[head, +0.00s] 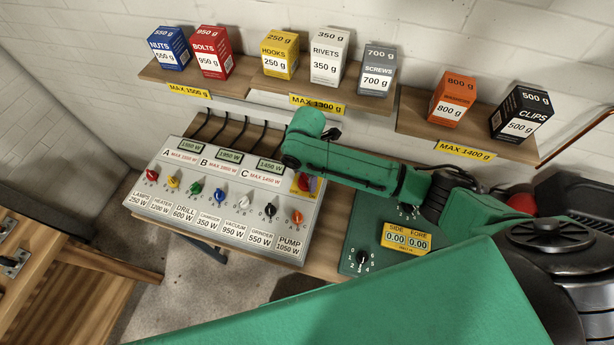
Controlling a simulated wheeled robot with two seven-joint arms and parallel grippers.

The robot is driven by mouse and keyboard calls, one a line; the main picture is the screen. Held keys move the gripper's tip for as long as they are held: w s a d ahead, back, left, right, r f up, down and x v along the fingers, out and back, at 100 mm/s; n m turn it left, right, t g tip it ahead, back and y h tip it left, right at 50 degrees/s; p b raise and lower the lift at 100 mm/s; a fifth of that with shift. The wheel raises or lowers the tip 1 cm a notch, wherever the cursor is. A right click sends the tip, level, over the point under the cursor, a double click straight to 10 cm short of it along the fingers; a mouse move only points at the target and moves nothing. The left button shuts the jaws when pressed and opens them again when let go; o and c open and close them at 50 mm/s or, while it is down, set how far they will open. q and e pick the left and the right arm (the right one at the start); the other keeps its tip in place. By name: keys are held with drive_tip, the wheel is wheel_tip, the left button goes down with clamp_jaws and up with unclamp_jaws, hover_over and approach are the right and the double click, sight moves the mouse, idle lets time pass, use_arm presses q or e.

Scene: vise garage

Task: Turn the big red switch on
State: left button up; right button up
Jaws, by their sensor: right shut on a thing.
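A white control panel (222,190) lies tilted on the bench. The big red switch (306,184) sits on a yellow plate at the panel's upper right corner. My right arm reaches in from the right, and its gripper (303,174) is at the red switch, shut on it. The arm hides most of the fingers and part of the switch, so its exact angle cannot be told. My left gripper is not in view.
Small coloured knobs (219,194) line the panel beside the switch. A green box with dials and a yellow display (406,238) stands to the right. Wall shelves (270,85) hold several boxes above. A wooden bench (45,285) is at lower left.

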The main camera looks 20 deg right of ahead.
drive_tip(key=o, duration=1.4)
drive_tip(key=shift+a, duration=0.1)
drive_tip(key=shift+c, duration=0.2)
